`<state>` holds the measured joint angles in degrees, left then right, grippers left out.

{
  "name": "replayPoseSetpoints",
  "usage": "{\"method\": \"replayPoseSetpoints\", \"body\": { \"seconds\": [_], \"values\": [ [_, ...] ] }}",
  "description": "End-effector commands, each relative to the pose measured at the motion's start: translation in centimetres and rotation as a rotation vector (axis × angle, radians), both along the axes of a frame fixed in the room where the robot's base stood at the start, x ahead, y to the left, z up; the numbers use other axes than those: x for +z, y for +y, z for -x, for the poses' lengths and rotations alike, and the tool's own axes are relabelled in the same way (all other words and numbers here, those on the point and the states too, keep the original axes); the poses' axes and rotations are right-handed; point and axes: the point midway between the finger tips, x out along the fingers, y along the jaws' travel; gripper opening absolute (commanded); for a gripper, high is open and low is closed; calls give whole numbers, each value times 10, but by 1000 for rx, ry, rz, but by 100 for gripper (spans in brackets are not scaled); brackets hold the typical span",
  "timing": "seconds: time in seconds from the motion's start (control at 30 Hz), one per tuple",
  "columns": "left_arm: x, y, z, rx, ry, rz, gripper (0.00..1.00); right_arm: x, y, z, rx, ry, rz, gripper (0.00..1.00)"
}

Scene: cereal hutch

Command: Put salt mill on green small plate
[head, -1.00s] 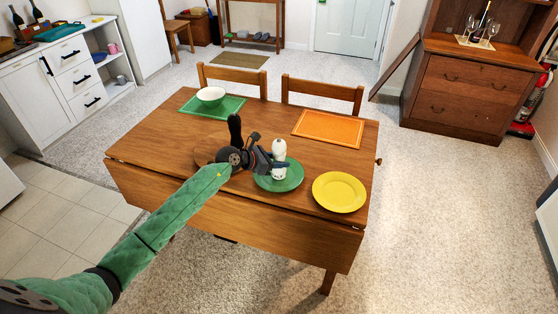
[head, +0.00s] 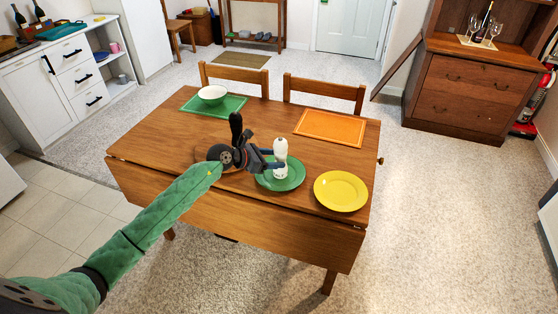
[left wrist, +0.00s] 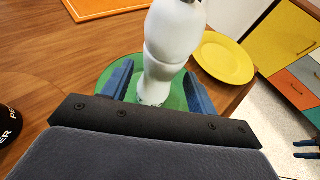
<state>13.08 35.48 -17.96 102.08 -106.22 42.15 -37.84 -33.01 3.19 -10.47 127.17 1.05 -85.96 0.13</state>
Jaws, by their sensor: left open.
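The white salt mill (head: 280,160) stands upright on the small green plate (head: 294,181) near the table's front. In the left wrist view the salt mill (left wrist: 172,50) rises between my two blue fingertips, its base over the green plate (left wrist: 178,97). My left gripper (head: 273,160) is open around the mill, with a gap visible on each side of it in the left wrist view (left wrist: 158,88). My right gripper is not in view.
A dark pepper mill (head: 235,127) stands on a round wooden board left of my gripper. A yellow plate (head: 341,191) lies right of the green plate. Behind are an orange mat (head: 330,128) and a white bowl (head: 212,94) on a green mat (head: 190,106).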

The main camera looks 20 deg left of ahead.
Motion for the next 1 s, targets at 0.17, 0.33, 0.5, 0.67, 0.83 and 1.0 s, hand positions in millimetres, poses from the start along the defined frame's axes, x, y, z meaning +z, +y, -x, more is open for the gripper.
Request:
{"method": "replayPoseSetpoints", "body": {
  "seconds": [0.17, 0.33, 0.5, 0.67, 0.83, 1.0],
  "values": [
    [9, 22, 20, -1, 0, -3, 58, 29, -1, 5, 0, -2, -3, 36],
    [20, 39, 37, 0, 1, -2, 58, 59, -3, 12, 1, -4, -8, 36],
    [28, 53, 50, 0, 1, -1, 58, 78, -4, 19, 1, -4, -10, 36],
    [32, 58, 55, 1, 0, 3, 58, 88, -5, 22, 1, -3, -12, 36],
    [39, 38, 64, 25, -6, 141, 58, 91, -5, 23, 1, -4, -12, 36],
    [59, 0, 83, 128, 3, 517, 58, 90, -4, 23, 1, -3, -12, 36]
  ]
}}
